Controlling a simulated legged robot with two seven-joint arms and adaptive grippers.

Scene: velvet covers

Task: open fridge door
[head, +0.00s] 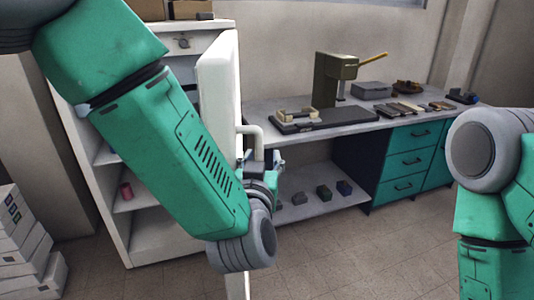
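The white fridge (122,228) stands at the left with shelves showing inside. Its white door (217,85) stands open, swung out and seen nearly edge-on. A pale bar handle (257,134) sticks out from the right face of the door. My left gripper (268,163) is at the lower part of this handle, at the end of the green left arm that crosses in front of the fridge. Its fingers are small and partly hidden, so I cannot tell whether they are closed around the handle. My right arm shows at the right edge; its gripper is out of view.
A grey workbench (437,107) with a green drill-like machine (331,80) and several small items runs along the back wall. Green drawers (407,163) are under it. White boxes (18,245) are stacked at lower left. A red can (126,191) is inside the fridge. Floor at centre right is clear.

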